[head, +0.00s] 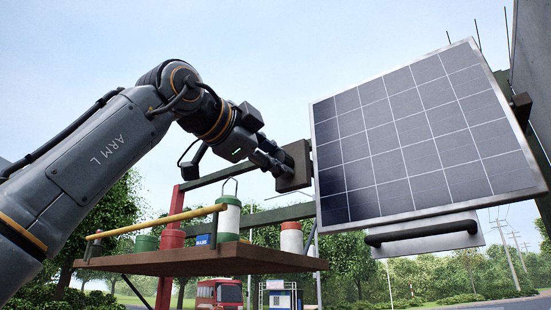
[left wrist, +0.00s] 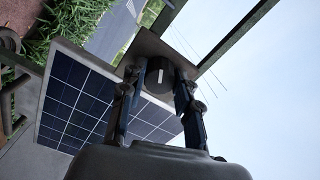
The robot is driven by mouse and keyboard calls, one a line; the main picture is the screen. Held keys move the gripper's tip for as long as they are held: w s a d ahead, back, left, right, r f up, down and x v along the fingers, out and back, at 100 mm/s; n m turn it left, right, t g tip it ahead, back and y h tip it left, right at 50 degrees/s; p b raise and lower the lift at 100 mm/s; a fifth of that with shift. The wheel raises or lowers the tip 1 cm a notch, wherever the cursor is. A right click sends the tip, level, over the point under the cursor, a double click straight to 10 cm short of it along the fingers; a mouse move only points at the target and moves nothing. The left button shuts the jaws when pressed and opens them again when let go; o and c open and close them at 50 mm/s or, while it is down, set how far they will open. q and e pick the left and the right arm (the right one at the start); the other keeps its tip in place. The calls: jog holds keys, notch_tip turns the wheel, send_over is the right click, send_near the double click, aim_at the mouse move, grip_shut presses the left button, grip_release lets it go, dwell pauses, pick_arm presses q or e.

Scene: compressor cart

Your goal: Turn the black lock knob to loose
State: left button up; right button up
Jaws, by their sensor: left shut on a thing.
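The black lock knob (left wrist: 158,72) is a dark round knob with a pale mark on its face, seen in the left wrist view on a brown bracket plate. My left gripper (head: 277,163) reaches the bracket plate (head: 296,167) at the left edge of the solar panel (head: 420,140) in the head view. In the left wrist view the two fingers of my left gripper (left wrist: 158,80) lie on either side of the knob, shut on it. In the head view the fingers and plate largely hide the knob. My right gripper is not in view.
A brown shelf (head: 200,262) with a yellow rail holds several lanterns and cans, including a green-and-white lantern (head: 229,219) and a red-and-white can (head: 291,238), below my left arm. A dark handle bar (head: 420,232) runs under the panel. Open sky lies above the arm.

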pick_arm(q)
jog(key=o, duration=1.1)
jog(key=shift+o, duration=0.2)
jog(key=v, duration=1.2)
jog(key=shift+f, duration=0.1)
